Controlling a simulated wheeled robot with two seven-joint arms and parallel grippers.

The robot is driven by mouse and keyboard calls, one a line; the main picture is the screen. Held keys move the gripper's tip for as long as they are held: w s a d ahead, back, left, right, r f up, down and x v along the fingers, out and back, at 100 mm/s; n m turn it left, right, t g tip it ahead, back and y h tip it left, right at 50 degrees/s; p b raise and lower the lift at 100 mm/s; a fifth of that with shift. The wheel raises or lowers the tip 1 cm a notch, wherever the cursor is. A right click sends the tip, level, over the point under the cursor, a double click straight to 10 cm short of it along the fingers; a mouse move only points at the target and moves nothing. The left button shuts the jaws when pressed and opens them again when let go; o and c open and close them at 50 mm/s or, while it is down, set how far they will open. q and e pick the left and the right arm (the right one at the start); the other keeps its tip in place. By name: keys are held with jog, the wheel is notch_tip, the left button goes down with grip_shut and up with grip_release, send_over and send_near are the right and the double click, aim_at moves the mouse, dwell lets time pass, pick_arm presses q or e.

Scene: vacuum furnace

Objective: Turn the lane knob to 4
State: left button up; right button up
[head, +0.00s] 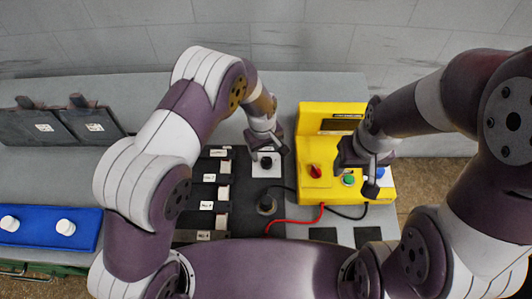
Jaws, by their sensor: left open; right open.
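A small dark knob (266,162) stands on a white square plate, beside a black panel with several labelled rows (207,205). It looks like the lane knob, but its setting is too small to read. My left gripper (268,152) is open right above this knob, with its fingers near the plate; I cannot tell whether they touch the knob. My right gripper (371,176) is open over the right part of a yellow box (327,110), beside a green button (348,180).
The yellow box also carries a red knob (315,171). A round dark fitting (266,204) sits below the white plate, with red (296,219) and black cables nearby. A blue tray (40,228) with white pieces lies at left, dark hinged panels (70,124) behind it.

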aim_at(266, 160)
pick_arm(q)
notch_tip(266, 160, down, 4)
jog(key=shift+d+f+p, duration=0.1)
jog(key=shift+p, duration=0.3)
jog(key=shift+s+f, duration=0.1)
jog(key=shift+f, duration=0.35)
jog(key=shift+w, duration=0.2)
jog(key=c, duration=1)
jog(key=shift+c, duration=0.2)
